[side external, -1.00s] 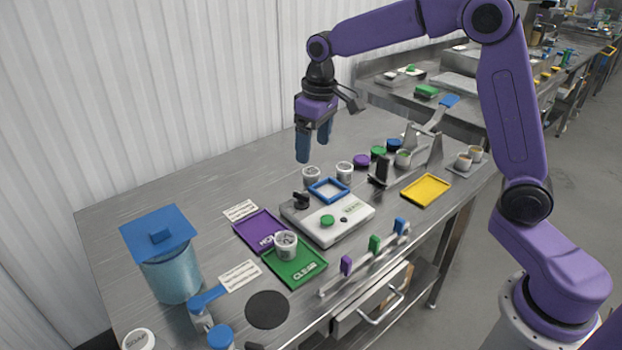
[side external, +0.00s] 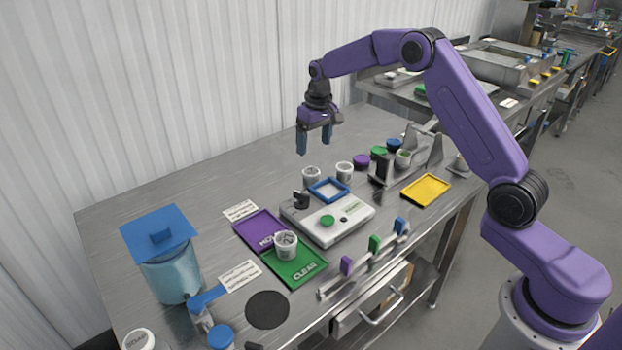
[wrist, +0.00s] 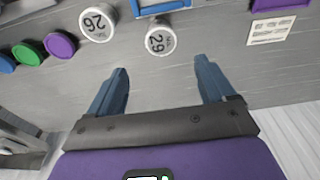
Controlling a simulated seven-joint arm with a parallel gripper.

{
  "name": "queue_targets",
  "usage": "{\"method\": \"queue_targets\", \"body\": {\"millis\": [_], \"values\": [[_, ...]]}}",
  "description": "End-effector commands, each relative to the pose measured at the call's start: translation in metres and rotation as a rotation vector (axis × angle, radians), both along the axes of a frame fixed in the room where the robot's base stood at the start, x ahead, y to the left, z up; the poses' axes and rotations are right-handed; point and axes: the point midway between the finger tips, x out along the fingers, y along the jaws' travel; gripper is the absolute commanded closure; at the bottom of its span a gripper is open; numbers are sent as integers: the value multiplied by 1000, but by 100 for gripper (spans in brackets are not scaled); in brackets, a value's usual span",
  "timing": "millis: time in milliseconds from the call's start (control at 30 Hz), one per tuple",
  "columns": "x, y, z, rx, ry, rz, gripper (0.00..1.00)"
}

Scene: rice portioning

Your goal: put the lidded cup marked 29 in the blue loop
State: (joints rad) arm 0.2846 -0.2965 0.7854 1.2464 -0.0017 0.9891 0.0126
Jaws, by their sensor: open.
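The lidded cup marked 29 (wrist: 159,41) stands upright on the table in the wrist view, just beyond my fingertips. In the side view it appears to be the left of two white cups (side external: 312,175), behind the blue loop. My gripper (side external: 315,147) is open and empty, fingers pointing down, above the table behind cup 29. In the wrist view the cup lies ahead of the gap between the fingers (wrist: 162,72).
A cup marked 26 (wrist: 97,24) stands close beside cup 29. Purple (side external: 361,159), green and blue lids lie past it. Another cup (side external: 286,245) sits at the green mat (side external: 308,272) and purple mat. A yellow tray (side external: 426,188) lies right. The table's back left is clear.

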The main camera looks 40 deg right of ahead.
Motion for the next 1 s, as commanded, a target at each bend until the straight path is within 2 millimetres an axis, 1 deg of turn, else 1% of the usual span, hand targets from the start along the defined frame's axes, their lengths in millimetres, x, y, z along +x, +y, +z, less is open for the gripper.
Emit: {"method": "queue_targets", "body": {"millis": [33,100,233,300,533,800,900,1000], "values": [[0,0,-11,0,5,0,17],[2,0,-24,0,5,0,17],[4,0,-43,0,2,1,17],[5,0,-49,0,2,1,17],[6,0,-63,0,2,0,17],[9,2,-99,0,2,-1,17],[10,2,-106,0,1,0,17],[11,2,-107,0,-1,0,17]]}}
